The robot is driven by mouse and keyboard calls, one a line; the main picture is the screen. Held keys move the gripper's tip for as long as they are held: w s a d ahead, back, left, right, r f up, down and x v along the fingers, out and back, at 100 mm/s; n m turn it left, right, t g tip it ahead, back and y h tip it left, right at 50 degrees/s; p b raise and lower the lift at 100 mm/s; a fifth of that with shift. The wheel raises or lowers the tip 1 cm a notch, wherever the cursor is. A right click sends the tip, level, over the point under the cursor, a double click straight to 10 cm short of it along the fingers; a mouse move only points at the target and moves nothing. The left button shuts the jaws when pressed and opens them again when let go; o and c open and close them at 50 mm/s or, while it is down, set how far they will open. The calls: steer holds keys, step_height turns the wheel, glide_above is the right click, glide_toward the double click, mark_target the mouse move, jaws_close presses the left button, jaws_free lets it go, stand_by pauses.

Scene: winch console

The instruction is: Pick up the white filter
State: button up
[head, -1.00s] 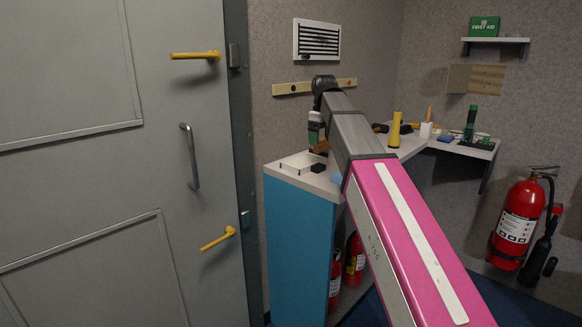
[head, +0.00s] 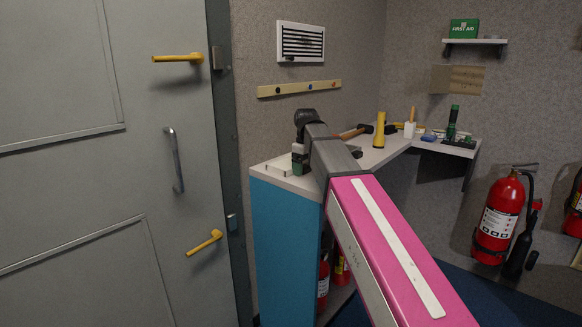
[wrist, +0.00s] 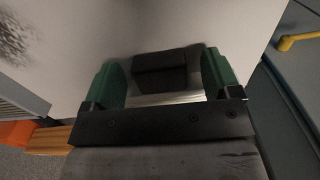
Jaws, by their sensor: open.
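My gripper (head: 299,164) hangs over the near left end of the worktop in the head view. In the wrist view my gripper (wrist: 162,75) has its green fingers apart, with a black block (wrist: 160,70) showing between them. I cannot tell if the fingers are level with the block. A small white object (head: 409,130) with an orange upright part behind or on it stands on the far worktop, well away from my gripper. It may be the white filter; I cannot be sure.
The worktop (head: 272,172) has a blue side panel. A yellow flashlight-like cylinder (head: 379,130), a wooden-handled hammer (head: 352,132) and a green-and-black tool (head: 453,122) lie or stand along it. A grey door (head: 100,180) is at left. A fire extinguisher (head: 497,220) hangs at right.

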steer(key=c, duration=1)
steer(key=shift+c, duration=0.2)
